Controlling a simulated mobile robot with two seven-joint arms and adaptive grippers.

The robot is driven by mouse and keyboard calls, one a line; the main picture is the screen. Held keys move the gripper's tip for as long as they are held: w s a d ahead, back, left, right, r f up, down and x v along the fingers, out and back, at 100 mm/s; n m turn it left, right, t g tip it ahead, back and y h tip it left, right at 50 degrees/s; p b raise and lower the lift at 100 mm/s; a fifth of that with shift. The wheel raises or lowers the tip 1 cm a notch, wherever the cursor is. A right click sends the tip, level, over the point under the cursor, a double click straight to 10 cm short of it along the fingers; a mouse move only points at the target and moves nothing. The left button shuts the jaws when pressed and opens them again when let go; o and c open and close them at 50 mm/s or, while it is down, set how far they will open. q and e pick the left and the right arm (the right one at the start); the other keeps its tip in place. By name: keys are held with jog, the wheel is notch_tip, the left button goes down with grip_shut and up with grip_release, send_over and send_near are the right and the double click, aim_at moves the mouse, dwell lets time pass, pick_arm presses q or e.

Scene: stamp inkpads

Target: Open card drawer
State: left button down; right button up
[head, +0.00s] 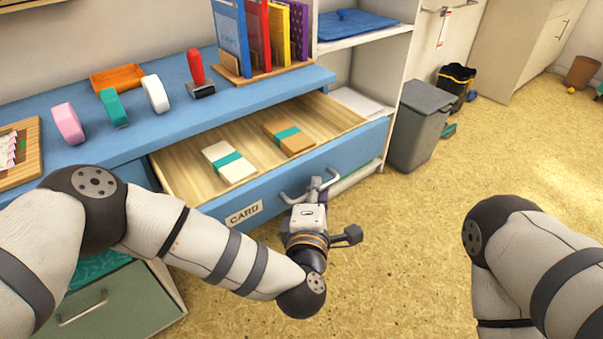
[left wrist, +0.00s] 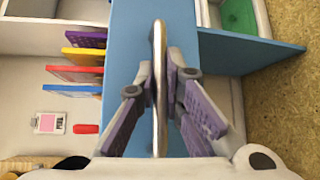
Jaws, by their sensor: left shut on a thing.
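The card drawer (head: 328,160) is blue with a pale wood inside and a label reading CARD. It stands pulled out from the blue desk, with its inside showing. My left gripper (head: 314,186) is at the drawer's front, shut on its metal handle (head: 290,199). In the left wrist view the handle (left wrist: 159,50) runs as an upright bar between the fingers of my left gripper (left wrist: 163,85), against the blue drawer front (left wrist: 130,65). My right arm comes in at the right of the head view, but its gripper is not in view.
A white card stack (head: 222,168) and a brown one (head: 280,142), both with green bands, lie in the drawer. A red stamp (head: 196,68) and tape rolls stand on the desktop (head: 180,105). A grey bin (head: 420,125) stands right of the drawer. The floor in front is clear.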

pick_arm(q)
jog(key=shift+s+d+p, duration=0.15)
jog(key=shift+s+d, duration=0.6)
jog(key=shift+s, duration=0.25)
jog(key=shift+s+d+p, duration=0.15)
jog(key=shift+s+d, duration=0.55)
jog(key=shift+s, duration=0.3)
jog(key=c, duration=1.7)
grip_release()
jog(key=v, duration=1.2)
jog(key=shift+r, duration=0.1)
jog(key=shift+s, duration=0.1)
